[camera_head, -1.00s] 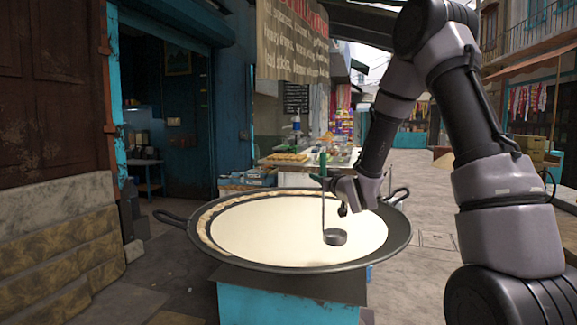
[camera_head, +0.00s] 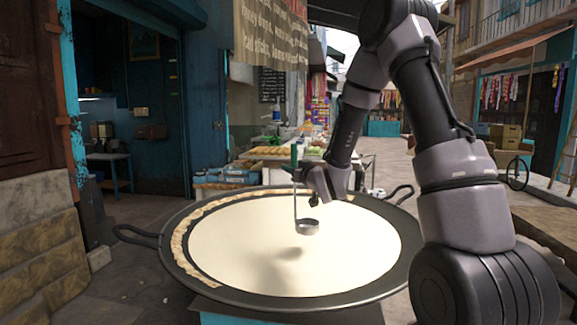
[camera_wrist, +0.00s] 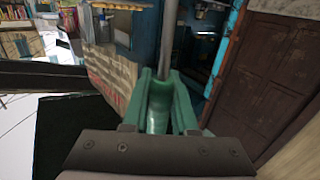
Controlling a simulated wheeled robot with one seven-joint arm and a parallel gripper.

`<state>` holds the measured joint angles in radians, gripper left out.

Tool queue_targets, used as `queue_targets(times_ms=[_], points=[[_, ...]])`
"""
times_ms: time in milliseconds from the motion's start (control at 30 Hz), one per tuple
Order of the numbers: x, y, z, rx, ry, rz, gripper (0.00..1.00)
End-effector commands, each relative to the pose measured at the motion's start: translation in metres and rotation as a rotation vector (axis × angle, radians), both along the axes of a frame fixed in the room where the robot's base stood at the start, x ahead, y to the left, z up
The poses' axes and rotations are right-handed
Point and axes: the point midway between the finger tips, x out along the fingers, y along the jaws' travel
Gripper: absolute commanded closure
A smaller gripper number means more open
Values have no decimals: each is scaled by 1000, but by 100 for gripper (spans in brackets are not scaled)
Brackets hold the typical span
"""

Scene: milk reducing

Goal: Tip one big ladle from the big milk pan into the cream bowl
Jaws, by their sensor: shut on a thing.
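The big milk pan (camera_head: 196,286) is a wide dark pan with side handles, full of cream-coloured milk, with a crusted skin along its left edge. My gripper (camera_head: 303,172) is shut on the green handle of the ladle (camera_head: 307,227). The ladle hangs upright, its metal cup over the milk and casting a shadow on it; it looks above the surface. Inside the cup cannot be seen. In the wrist view the green handle (camera_wrist: 158,105) sits between the fingers, with the metal rod running up from it. I cannot make out the cream bowl.
Behind the pan, a stall counter (camera_head: 262,152) holds trays of food and blue boxes. A wooden bench (camera_head: 550,240) stands at the right. A stone wall and door are at the left. Paved street lies open behind to the right.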

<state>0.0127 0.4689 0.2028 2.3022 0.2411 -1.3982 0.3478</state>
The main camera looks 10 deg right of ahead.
Motion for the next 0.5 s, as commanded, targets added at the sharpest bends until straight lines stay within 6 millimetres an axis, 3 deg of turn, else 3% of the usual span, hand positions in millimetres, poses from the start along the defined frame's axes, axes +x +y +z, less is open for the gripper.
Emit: queue_targets(times_ms=[500], points=[[0,0,-53,-1,2,1,100]])
